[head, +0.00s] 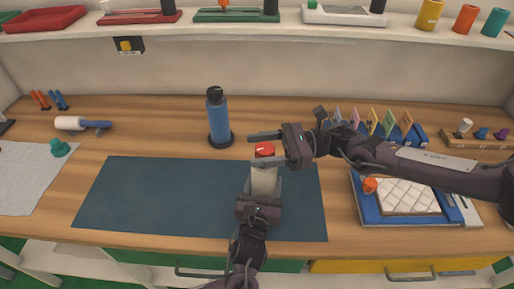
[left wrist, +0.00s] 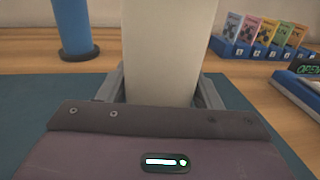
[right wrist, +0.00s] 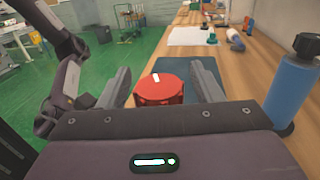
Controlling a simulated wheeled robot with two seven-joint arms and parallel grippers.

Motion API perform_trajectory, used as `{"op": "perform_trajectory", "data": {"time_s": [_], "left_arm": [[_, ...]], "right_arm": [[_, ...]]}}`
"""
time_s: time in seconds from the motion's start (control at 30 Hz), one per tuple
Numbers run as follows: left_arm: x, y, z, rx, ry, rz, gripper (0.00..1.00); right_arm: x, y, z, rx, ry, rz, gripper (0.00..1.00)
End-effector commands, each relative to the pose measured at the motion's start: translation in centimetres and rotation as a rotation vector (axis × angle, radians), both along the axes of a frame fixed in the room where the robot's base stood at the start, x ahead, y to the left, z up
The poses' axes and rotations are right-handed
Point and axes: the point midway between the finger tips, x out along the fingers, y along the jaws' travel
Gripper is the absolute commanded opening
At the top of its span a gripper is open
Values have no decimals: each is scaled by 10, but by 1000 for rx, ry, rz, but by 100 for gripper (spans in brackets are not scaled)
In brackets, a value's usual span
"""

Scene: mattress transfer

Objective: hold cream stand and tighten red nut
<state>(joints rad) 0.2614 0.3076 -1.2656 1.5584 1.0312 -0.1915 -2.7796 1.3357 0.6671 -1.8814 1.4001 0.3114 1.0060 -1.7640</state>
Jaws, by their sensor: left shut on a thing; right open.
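The cream stand (head: 264,180) stands upright on the dark blue mat, and it fills the middle of the left wrist view (left wrist: 168,50). My left gripper (head: 264,188) is shut on it from the front, a finger on each side. The red nut (head: 264,149) sits on top of the stand; it shows with a white mark on its top in the right wrist view (right wrist: 160,90). My right gripper (head: 268,149) is open, coming from the right, with its fingers on either side of the nut and gaps between. The thread under the nut is hidden.
A blue bottle (head: 219,118) stands behind the mat (head: 150,195), close to my right fingertips. A card rack (head: 419,135) and a blue tray with a quilted white pad (head: 408,195) are at right. The left of the mat is clear.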

Motion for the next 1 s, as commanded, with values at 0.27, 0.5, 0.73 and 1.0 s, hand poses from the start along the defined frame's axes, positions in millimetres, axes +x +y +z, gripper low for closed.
{"op": "perform_trajectory", "data": {"time_s": [0.27, 0.5, 0.73, 1.0], "left_arm": [[1, 0, 3, -4, -6, 0, 4], [1, 0, 3, -4, -6, 0, 4], [1, 0, 3, -4, -6, 0, 4], [0, -1, 3, -5, -7, -1, 4]], "right_arm": [[-2, 11, 1, 0, -1, -1, 59], [-2, 11, 1, 0, -1, -1, 49], [-1, 10, 1, 0, -1, -2, 19], [0, 10, 0, 0, -1, -25, 15]]}}
